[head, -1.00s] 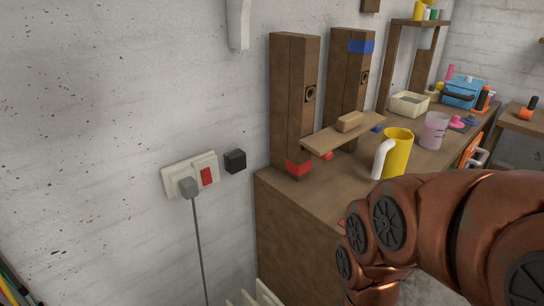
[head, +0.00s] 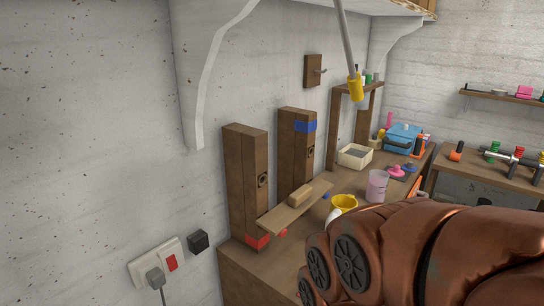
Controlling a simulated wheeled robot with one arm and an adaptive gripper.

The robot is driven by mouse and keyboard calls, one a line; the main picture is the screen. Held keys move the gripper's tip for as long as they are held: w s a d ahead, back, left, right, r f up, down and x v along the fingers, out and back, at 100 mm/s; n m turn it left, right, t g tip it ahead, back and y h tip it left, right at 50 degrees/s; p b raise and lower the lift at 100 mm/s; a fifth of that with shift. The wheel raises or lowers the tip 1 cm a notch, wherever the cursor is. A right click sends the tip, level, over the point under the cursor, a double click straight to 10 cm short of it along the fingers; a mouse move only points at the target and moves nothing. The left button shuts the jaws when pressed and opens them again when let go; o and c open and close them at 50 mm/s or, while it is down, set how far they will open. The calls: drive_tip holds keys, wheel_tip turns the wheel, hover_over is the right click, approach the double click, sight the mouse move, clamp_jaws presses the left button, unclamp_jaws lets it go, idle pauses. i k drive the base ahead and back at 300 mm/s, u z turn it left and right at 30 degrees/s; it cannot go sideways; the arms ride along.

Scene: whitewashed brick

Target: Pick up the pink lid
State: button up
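A small pink item (head: 396,170), which looks like the pink lid, lies on the far part of the brown workbench (head: 248,272). It sits behind a translucent pink cup (head: 377,186) and beside a blue piece (head: 409,167). It is small in view, so its exact shape is hard to tell. My copper-coloured arm fills the lower right, well in front of it.
Two wooden posts (head: 246,185) with a plank (head: 281,217) stand on the near bench. A yellow mug (head: 344,203), a cream tray (head: 355,157) and a blue box (head: 403,138) stand beyond. Another table (head: 486,176) is at the right.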

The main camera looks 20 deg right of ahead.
sight(396, 172)
drive_tip(key=z, duration=2.3)
drive_tip(key=i, duration=2.6)
drive_tip(key=u, duration=1.35)
